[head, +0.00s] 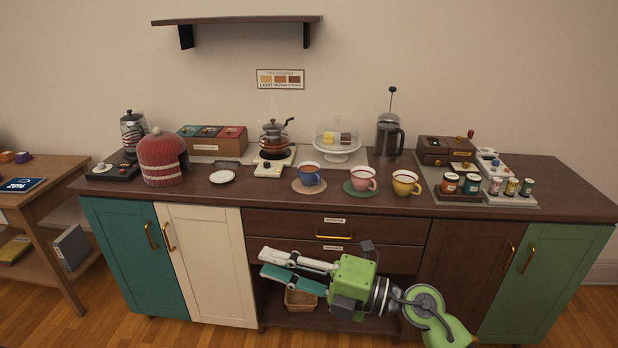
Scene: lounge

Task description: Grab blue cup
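The blue cup (309,174) stands upright on a round tan coaster (309,187) near the front of the dark wooden counter. It holds a brown drink. A pink cup (363,179) and a yellow cup (405,183) stand to its right. My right gripper (264,261) is in front of the cabinet, lower in the picture than the blue cup and clear of it. Its fingers point left, spread apart with nothing between them. My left gripper is not in view.
A glass coffee pot (274,140) and a domed cake stand (338,153) stand behind. A red knitted cosy (163,160) and small jars (472,184) flank them. The counter's front edge (330,212) lies between gripper and cup.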

